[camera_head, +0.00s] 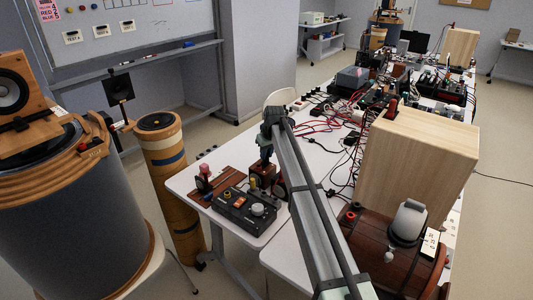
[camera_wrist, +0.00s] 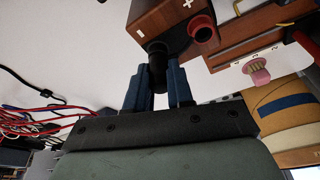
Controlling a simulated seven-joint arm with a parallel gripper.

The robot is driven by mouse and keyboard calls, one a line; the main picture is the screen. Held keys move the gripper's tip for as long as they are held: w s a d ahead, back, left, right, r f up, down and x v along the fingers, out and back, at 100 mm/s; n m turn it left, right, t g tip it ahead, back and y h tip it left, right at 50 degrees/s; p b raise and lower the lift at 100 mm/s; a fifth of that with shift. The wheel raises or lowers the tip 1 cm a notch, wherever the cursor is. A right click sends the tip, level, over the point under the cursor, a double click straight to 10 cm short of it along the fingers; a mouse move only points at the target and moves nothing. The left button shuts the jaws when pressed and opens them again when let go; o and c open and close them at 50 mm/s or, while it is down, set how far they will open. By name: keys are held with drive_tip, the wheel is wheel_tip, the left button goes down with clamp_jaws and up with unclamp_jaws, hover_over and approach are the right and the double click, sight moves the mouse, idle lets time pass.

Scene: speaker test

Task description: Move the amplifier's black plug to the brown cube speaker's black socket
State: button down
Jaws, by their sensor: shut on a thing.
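The brown cube speaker (camera_head: 262,175) stands near the far left end of the white table, just beyond the amplifier (camera_head: 245,211), a black box with knobs and buttons. In the wrist view the cube (camera_wrist: 172,18) shows plus and minus marks and a red socket (camera_wrist: 204,32). My gripper (camera_wrist: 160,76) has its blue fingers shut on the black plug (camera_wrist: 158,74). The plug is lined up with the black socket (camera_wrist: 156,48) by the minus mark and appears to meet it; how deep it sits is hidden. In the head view my gripper (camera_head: 265,160) is just above the cube.
A wooden board (camera_head: 208,184) with a red-topped part lies left of the amplifier. A cardboard-coloured tube (camera_head: 165,150) stands beyond the table's left edge. A large pale wooden box (camera_head: 415,160) and a wooden barrel (camera_head: 375,245) stand to the right. Red cables (camera_head: 325,122) lie behind.

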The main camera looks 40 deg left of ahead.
drive_tip(key=c, duration=0.9)
unclamp_jaws()
drive_tip(key=shift+r, duration=3.75)
